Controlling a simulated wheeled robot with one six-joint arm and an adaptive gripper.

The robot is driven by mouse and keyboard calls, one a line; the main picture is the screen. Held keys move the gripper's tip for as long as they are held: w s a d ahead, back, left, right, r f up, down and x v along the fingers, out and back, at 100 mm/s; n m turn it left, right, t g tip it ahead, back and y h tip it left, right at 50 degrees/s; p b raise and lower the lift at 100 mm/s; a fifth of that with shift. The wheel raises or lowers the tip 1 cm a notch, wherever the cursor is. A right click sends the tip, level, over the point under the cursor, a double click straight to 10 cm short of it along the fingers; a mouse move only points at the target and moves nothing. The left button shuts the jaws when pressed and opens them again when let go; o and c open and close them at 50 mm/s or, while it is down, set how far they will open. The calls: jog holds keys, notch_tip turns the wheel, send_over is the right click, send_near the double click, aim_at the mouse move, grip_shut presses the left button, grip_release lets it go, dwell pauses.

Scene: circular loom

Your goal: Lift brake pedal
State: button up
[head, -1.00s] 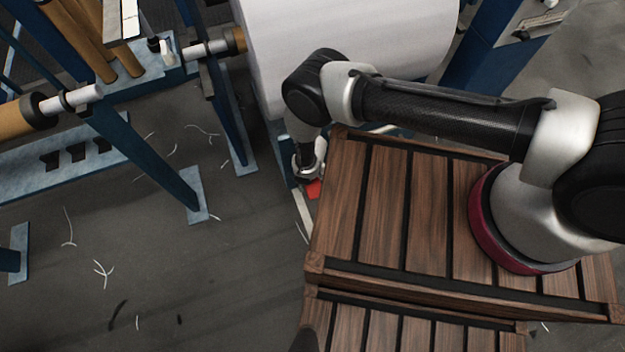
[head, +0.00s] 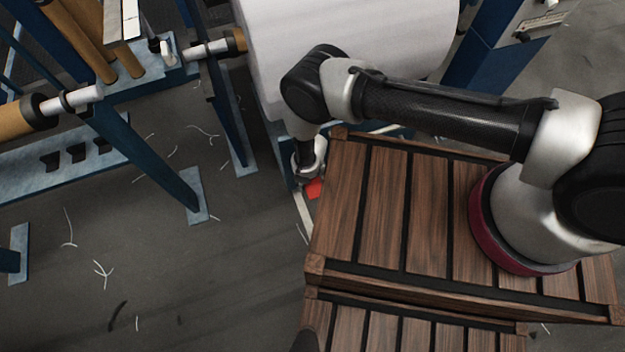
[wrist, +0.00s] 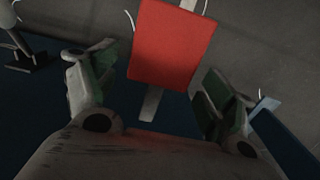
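The brake pedal (wrist: 170,45) is a flat red plate on a pale bar, seen in the wrist view just beyond the fingertips. In the head view a small part of the red pedal (head: 314,188) shows low beside the wooden crate, below my wrist. My gripper (wrist: 158,92) is open, with its two green-padded fingers spread to the left and right of the pedal's near end. I see no contact between the fingers and the pedal. In the head view my arm's wrist hides most of the gripper.
A wooden slatted platform (head: 342,205) stands right of the pedal. A large white roll (head: 350,40) is behind my arm. Blue loom frame legs (head: 150,160) stand to the left. Grey floor (head: 190,270) with scattered thread scraps is open at lower left.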

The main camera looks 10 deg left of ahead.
aim_at(312, 181)
notch_tip(312, 181, up, 12)
dwell(0.6)
dwell(0.5)
jog(key=s+d+r+n+g+h, duration=0.2)
jog(key=s+d+r+n+h, duration=0.15)
jog(key=d, duration=0.65)
jog(key=w+d+r+m, duration=0.1)
jog(key=w+d+r, duration=0.25)
jog(key=r, duration=1.05)
jog(key=w+d+r+g, duration=0.15)
jog(key=d+r, duration=0.35)
jog(key=r, duration=1)
jog(key=w+d+r+m, duration=0.1)
jog(key=w+d+r, duration=0.25)
jog(key=r, duration=1.05)
jog(key=s+d+r+m+t+y, duration=0.1)
jog(key=s+d+r+m+t, duration=0.3)
jog(key=d+r, duration=0.8)
jog(key=s+d+r+m+t+y, duration=0.2)
jog(key=s+d+r, duration=0.4)
jog(key=d+r, duration=0.6)
jog(key=shift+s+d+r+m+t, duration=0.15)
jog(key=shift+r+m+t, duration=0.1)
jog(key=shift+m+t, duration=0.65)
